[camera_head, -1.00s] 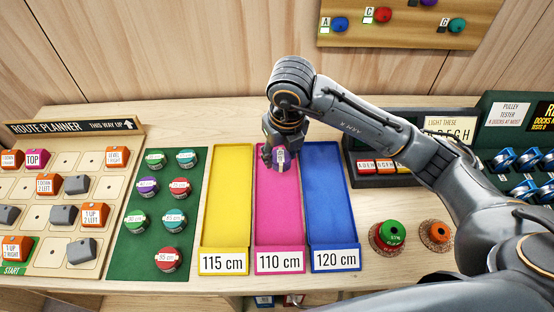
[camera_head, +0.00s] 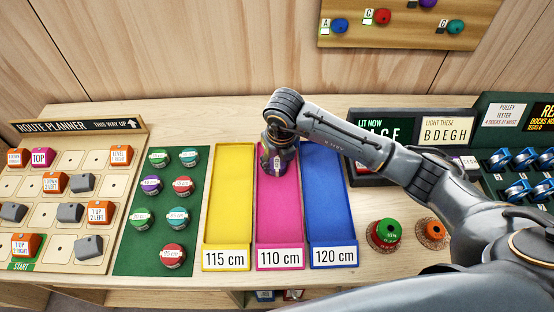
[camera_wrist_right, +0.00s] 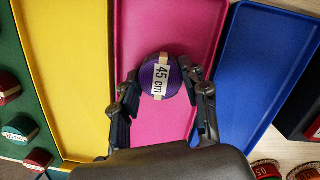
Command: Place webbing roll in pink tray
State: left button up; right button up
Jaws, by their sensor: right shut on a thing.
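A purple webbing roll (camera_wrist_right: 160,76) with a "45 cm" label sits between the fingers of my right gripper (camera_wrist_right: 160,98) in the right wrist view. In the head view the roll (camera_head: 277,164) is a small purple and white patch below my right gripper (camera_head: 277,158). The right gripper is shut on the roll and is over the upper half of the pink tray (camera_head: 279,220), labelled "110 cm". Whether the roll touches the tray floor cannot be told. The bare pink floor (camera_wrist_right: 160,125) shows around the roll. My left gripper is not in view.
A yellow tray (camera_head: 228,210) and a blue tray (camera_head: 330,210) flank the pink one. A green mat (camera_head: 140,235) with several webbing rolls lies left. Two round spools, one green (camera_head: 387,230) and one orange (camera_head: 434,230), stand right. Dark display boxes (camera_head: 367,178) stand behind my right arm.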

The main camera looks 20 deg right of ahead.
aim_at(280, 169)
jog(key=o, duration=1.2)
jog(key=shift+f, duration=0.1)
jog(key=shift+c, duration=0.2)
jog(key=shift+r+p, duration=0.3)
notch_tip(280, 169, up, 12)
jog(key=s+b, duration=0.2)
jog(key=shift+f+b, duration=0.2)
jog(key=shift+b, duration=0.1)
jog(key=shift+d, duration=0.1)
